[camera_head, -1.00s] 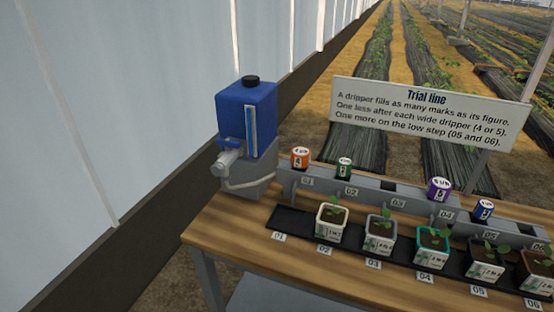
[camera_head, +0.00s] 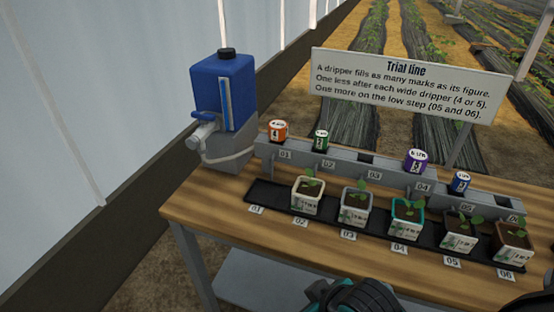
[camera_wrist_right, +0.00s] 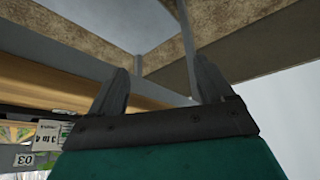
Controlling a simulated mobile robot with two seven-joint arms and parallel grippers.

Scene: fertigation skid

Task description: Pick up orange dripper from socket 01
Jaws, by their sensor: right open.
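The orange dripper (camera_head: 277,131), with a white label band, sits upright in socket 01 at the left end of the grey rail (camera_head: 340,168). The tag 01 (camera_head: 286,155) is on the rail just below it. My right gripper (camera_wrist_right: 158,86) is open in the right wrist view, with nothing between its fingers. It is beside the wooden table edge, away from the dripper, which does not show in that view. A teal and black part of my arm shows at the bottom of the head view. My left gripper is not in view.
Green (camera_head: 321,141), purple (camera_head: 416,161) and blue (camera_head: 460,182) drippers stand along the rail. A blue tank (camera_head: 223,92) is left of it. Several potted seedlings stand on the black tray (camera_head: 268,194) in front. A sign (camera_head: 405,85) stands behind. The wooden table's (camera_head: 200,205) left front is clear.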

